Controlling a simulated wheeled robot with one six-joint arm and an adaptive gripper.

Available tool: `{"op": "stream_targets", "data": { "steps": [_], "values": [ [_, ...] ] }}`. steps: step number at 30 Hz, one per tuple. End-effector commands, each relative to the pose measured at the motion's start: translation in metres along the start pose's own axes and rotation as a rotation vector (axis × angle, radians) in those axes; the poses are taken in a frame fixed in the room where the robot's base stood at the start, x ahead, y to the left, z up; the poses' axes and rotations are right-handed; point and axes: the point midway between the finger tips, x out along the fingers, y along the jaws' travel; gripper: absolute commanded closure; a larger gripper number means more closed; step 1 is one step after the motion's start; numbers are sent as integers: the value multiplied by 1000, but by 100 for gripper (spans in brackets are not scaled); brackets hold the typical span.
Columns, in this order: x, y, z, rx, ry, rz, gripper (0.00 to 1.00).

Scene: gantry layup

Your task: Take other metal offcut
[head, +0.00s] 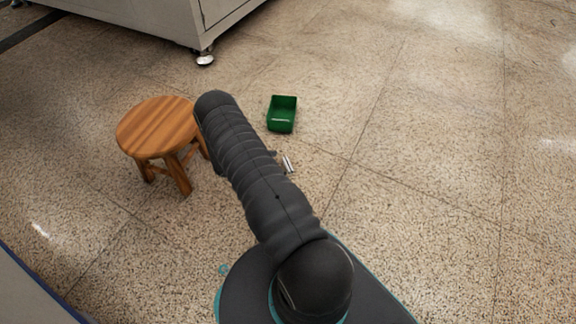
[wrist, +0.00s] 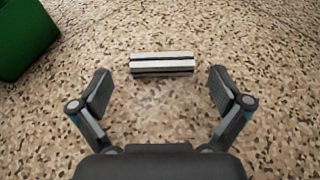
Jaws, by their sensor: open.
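A metal offcut (wrist: 162,63), a short silvery bar with dark lines along its length, lies on the speckled floor in the wrist view. It lies crosswise just beyond the fingertips, roughly centred between them. In the head view the offcut (head: 288,164) is a small bright piece on the floor right of my arm. My gripper (wrist: 160,88) is open and empty, with its two fingers spread wide on either side. In the head view my arm hides most of the gripper.
A green bin (head: 282,114) stands on the floor behind the offcut; its corner shows at the upper left of the wrist view (wrist: 24,38). A wooden stool (head: 158,128) stands left of my arm. A pale cabinet (head: 165,18) is at the back. Floor to the right is clear.

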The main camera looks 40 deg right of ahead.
Motion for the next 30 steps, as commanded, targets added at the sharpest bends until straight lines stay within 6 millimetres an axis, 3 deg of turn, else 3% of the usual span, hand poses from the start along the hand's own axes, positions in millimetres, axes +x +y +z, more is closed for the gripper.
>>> {"op": "stream_targets", "data": {
  "steps": [8,16,23,30],
  "values": [
    [38,-2,0,0,0,-3,0],
    [42,-2,1,0,0,0,0],
    [42,-2,1,0,0,0,57],
    [42,-2,1,0,0,-1,57]
  ]
}}
